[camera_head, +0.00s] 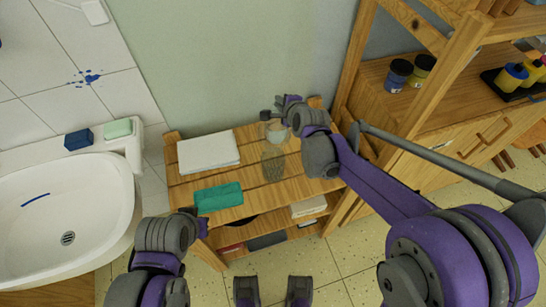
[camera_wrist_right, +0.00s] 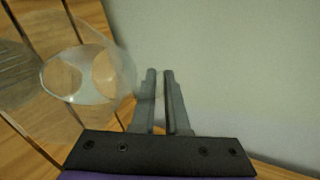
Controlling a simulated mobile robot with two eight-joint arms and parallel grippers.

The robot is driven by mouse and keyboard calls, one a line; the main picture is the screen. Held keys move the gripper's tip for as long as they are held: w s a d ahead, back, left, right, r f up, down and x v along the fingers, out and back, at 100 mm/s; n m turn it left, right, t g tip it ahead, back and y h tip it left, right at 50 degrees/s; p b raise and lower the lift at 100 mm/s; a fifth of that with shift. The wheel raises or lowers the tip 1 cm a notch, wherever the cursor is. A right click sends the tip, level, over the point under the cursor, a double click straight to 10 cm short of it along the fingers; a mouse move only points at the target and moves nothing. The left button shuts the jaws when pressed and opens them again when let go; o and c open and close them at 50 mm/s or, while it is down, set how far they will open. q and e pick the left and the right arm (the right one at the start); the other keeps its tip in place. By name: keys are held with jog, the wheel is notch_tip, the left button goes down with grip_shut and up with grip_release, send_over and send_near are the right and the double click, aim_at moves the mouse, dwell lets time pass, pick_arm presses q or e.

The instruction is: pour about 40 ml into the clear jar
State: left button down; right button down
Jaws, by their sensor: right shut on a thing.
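I cannot tell whether liquid is in the vessel or the jar, or how far the vessel is tilted. My left gripper (camera_head: 197,219) is at the table's front left corner; its fingers are unclear.
The wooden table (camera_head: 255,187) also carries a white folded cloth (camera_head: 208,152) and a teal cloth (camera_head: 218,197). A white sink (camera_head: 105,195) is at left. A wooden shelf with paint pots (camera_head: 398,75) stands at right. The wall is close behind the table.

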jog(key=shift+s+a+r+t, duration=0.1)
jog(key=shift+s+r+t, duration=0.4)
jog(key=shift+r, duration=0.15)
jog(key=shift+s, duration=0.1)
jog(key=shift+s+n+t+b, duration=0.2)
jog(key=shift+n+t+b, duration=0.1)
jog(key=shift+b, duration=0.1)
jog(key=shift+w+r, duration=0.1)
jog(key=shift+w, duration=0.05)
jog(key=shift+w+d, duration=0.25)
jog(key=shift+w, duration=0.3)
jog(key=shift+w, duration=0.35)
jog(key=shift+w, duration=0.15)
jog(key=shift+t, duration=0.3)
dwell(0.6)
